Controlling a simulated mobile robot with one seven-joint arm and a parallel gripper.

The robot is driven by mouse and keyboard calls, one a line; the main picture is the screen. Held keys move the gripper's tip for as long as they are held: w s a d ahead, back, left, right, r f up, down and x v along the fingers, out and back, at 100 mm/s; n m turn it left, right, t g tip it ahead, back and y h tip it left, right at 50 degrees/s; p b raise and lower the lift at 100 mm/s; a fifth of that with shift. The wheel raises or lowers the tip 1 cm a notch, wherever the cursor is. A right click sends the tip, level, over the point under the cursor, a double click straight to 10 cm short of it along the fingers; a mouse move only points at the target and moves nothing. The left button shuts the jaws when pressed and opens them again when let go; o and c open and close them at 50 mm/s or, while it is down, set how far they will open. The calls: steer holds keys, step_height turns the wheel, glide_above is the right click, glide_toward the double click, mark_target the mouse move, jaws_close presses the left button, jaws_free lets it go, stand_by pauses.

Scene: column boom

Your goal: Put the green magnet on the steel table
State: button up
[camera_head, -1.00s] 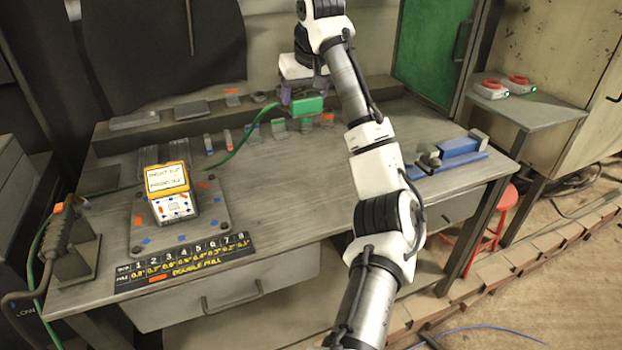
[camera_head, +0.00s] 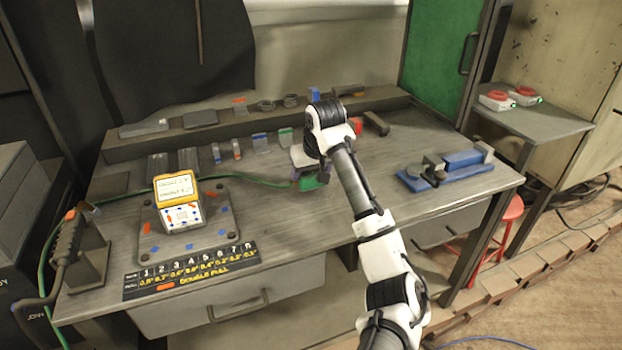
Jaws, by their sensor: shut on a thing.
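My gripper (camera_head: 309,173) is shut on a green block with a green cable running to it, which I take to be the green magnet (camera_head: 314,183). I cannot tell for certain whether this bench or the small grey side table (camera_head: 545,125) at right is the steel table.
A yellow-topped device (camera_head: 178,200) sits on a bolted plate (camera_head: 150,236) at left. Several small coloured pieces, one marked green (camera_head: 285,137), stand along the back. A blue fixture (camera_head: 445,172) is at right.

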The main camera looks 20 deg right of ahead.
steer(key=shift+f, duration=1.05)
steer(key=shift+f, duration=0.15)
steer(key=o, duration=1.4)
steer(key=shift+c, duration=0.2)
steer(key=b+v, duration=0.1)
steer(key=v, duration=1.1)
